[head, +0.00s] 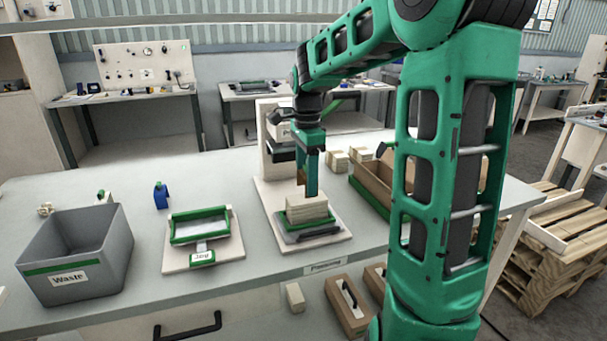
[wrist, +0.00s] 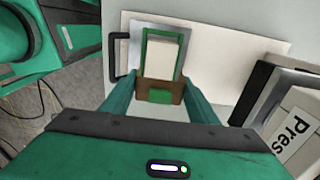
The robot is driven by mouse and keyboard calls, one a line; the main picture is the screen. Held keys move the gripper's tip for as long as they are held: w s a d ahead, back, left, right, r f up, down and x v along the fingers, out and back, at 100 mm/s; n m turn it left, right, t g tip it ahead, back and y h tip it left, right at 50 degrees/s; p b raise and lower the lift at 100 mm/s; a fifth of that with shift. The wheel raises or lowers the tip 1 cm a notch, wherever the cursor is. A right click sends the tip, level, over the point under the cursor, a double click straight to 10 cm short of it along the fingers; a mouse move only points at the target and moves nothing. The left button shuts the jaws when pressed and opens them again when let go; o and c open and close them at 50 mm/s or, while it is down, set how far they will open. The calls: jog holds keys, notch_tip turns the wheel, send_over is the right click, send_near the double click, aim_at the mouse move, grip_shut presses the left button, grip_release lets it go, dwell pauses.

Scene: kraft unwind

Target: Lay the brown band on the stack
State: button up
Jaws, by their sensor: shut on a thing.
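My gripper (head: 307,190) points down just above the stack and is shut on the brown band (head: 301,178). In the wrist view the band (wrist: 178,90) spans between the two fingers, with a green patch in front of its middle. The stack (head: 306,209) is a pale block of layers in a green-edged holder (head: 288,227) on the press's board. In the wrist view the stack's pale top (wrist: 163,57) lies just beyond the band. The band appears above the stack and apart from it; the exact gap is hard to tell.
The press (head: 272,125) stands close behind my gripper. A green-framed jig (head: 200,228) and a grey waste bin (head: 75,262) are to the left. A brown open box (head: 372,192) and pale stacks (head: 337,161) are to the right and behind.

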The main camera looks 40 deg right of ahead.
jog(key=shift+f, duration=3.5)
jog(key=shift+f, duration=0.15)
jog(key=o, duration=1)
jog(key=shift+o, duration=0.2)
notch_tip(320, 180, up, 11)
jog(key=shift+f, duration=0.1)
jog(key=s+f+n, duration=0.2)
jog(key=s+n, duration=0.3)
jog(key=s, duration=0.4)
jog(key=s+a+f+n, duration=0.1)
jog(key=s+f+n, duration=0.2)
jog(key=s, duration=0.7)
jog(key=s+a+f+n, duration=0.1)
jog(key=s+f+n, duration=0.2)
jog(key=s+n, duration=0.3)
jog(key=s, duration=0.3)
jog(key=shift+s+a+n, duration=0.25)
jog(key=shift+s+n, duration=0.1)
jog(key=shift+n, duration=0.05)
